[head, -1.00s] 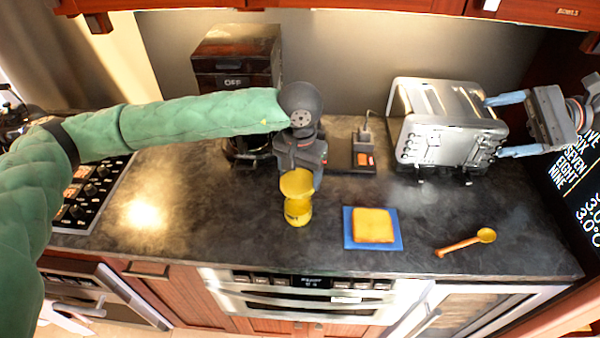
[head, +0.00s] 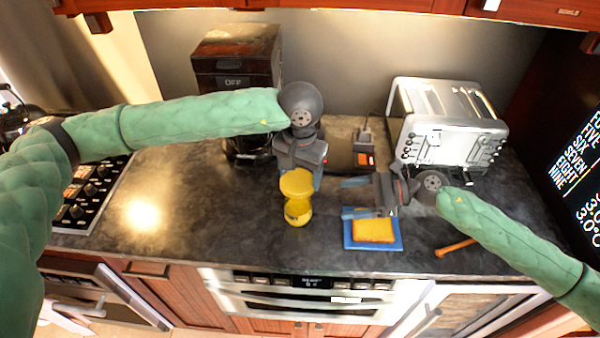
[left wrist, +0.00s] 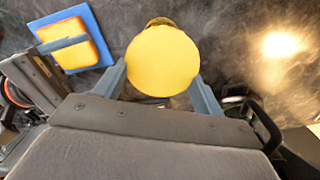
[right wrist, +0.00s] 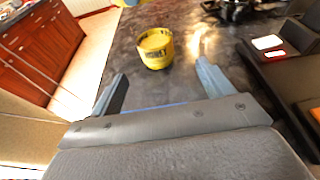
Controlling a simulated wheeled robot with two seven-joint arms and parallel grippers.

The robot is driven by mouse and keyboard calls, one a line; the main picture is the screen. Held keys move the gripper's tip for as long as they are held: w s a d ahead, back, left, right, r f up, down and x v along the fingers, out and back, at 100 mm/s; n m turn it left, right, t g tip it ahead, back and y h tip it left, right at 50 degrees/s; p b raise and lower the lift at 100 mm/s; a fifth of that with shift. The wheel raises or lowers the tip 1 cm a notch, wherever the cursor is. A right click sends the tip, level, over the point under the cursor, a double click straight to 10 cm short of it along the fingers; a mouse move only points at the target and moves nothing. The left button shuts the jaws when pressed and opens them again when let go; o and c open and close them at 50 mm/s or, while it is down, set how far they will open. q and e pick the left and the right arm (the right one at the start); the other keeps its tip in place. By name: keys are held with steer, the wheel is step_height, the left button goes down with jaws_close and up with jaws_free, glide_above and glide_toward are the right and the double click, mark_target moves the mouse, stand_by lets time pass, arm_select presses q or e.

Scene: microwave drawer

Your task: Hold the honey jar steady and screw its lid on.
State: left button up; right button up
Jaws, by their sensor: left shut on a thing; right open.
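The yellow honey jar (head: 298,213) stands upright on the dark counter. In the right wrist view the jar (right wrist: 157,58) appears ahead, beyond the open fingers.
A bread slice (head: 373,231) on a blue board (head: 395,246) lies below my right gripper. A wooden spoon (head: 455,247) lies to the right, partly hidden by my arm. A silver toaster (head: 455,140) and a dark coffee maker (head: 238,60) stand behind. The counter left of the jar is clear.

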mark_target(302, 210)
steer(key=a+f, duration=0.2)
steer(key=a, duration=0.1)
steer(key=shift+s+a+f, duration=0.1)
steer(key=shift+s+a, duration=0.15)
steer(key=shift+s, duration=0.15)
steer(key=shift+x, duration=4.7)
steer(key=c, duration=0.6)
